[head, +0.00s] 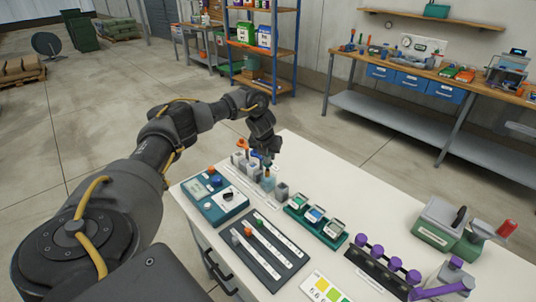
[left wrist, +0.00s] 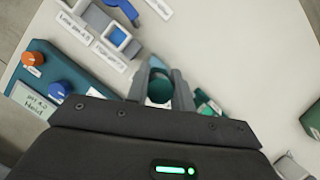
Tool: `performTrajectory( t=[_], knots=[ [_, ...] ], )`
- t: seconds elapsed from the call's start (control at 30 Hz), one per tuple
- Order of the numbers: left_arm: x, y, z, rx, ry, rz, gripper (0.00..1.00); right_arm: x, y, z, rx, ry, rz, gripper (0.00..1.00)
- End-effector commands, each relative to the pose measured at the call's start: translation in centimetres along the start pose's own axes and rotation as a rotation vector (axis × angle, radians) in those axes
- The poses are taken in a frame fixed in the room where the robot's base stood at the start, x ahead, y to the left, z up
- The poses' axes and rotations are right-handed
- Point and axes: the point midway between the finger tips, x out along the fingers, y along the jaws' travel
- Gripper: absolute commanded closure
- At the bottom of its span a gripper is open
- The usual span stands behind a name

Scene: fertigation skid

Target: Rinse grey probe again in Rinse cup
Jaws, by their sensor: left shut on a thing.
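My left gripper (head: 266,157) reaches down over a cluster of small holders and cups at the far left part of the white table. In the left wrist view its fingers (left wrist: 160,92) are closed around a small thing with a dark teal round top. The rest of that thing, including any grey probe body, is mostly hidden by the fingers. A pale bluish cup (head: 268,184) stands just below the gripper and may be the rinse cup; its label is unreadable. I cannot tell whether the held thing's tip is inside it. My right gripper is out of view.
Grey holders labelled for low and high pH (left wrist: 108,32) stand beside the gripper. A teal pH meter (head: 216,203) with knobs lies left of the cluster. A dark slider board (head: 268,250) and green vial trays (head: 316,221) lie nearer.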

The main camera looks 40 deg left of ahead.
Motion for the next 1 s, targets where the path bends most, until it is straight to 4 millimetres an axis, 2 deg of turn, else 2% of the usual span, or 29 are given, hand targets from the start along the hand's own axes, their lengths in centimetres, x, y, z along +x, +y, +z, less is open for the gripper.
performTrajectory(
  t=[0.2,0.5,1.0],
  knots=[
    [2.5,0.0,-1.1,-0.001,0.001,0.001,1.00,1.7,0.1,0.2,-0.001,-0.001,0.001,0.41],
    [4.9,0.0,-2.0,0.000,0.001,0.001,1.00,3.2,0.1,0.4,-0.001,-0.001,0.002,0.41],
    [5.1,0.0,-2.1,0.000,0.000,0.000,1.00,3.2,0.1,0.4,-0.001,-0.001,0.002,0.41]
  ],
)
